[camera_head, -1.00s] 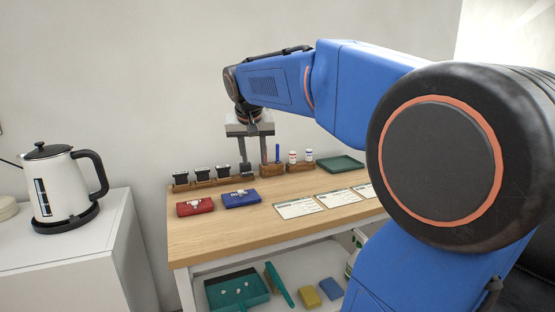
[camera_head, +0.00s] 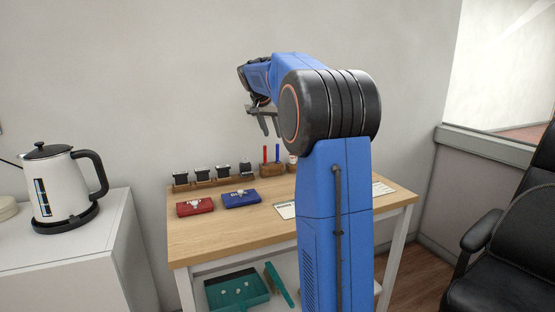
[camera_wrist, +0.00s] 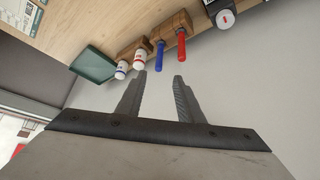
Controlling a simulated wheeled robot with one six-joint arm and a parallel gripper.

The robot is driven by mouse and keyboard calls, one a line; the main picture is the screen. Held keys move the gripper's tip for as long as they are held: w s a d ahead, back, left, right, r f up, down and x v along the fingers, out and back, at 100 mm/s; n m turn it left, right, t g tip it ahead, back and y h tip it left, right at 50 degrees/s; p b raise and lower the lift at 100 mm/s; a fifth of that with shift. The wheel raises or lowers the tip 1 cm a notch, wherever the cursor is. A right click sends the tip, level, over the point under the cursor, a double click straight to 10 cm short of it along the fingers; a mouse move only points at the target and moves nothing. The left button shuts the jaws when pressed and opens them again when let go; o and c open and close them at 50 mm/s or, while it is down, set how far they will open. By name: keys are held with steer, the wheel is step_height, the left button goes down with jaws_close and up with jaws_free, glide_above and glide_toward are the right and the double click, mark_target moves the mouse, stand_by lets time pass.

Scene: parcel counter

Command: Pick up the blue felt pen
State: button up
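The blue felt pen (camera_head: 277,153) stands upright in a wooden holder (camera_head: 271,170) beside a red pen (camera_head: 265,153). In the wrist view the blue pen (camera_wrist: 160,50) lies just beyond the gap between the fingers, with the red pen (camera_wrist: 181,46) to its right. My gripper (camera_head: 271,134) is above the pens in the head view, apart from them. In the wrist view my gripper (camera_wrist: 161,76) is open, with nothing between its fingers.
Wooden holders with black stamps (camera_head: 201,173) stand left of the pens. White bottles (camera_wrist: 139,60) and a green tray (camera_wrist: 92,64) are on the other side. Red (camera_head: 195,207) and blue (camera_head: 241,198) pads lie on the table (camera_head: 225,235). My arm hides the table's right part.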

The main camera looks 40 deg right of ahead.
mark_target(278, 150)
steer(key=x, duration=0.8)
steer(key=shift+d+f, duration=0.1)
steer(key=shift+f, duration=0.15)
steer(key=shift+x, duration=2.65)
steer(key=shift+s+f, duration=0.1)
steer(key=shift+s, duration=0.05)
jaws_close()
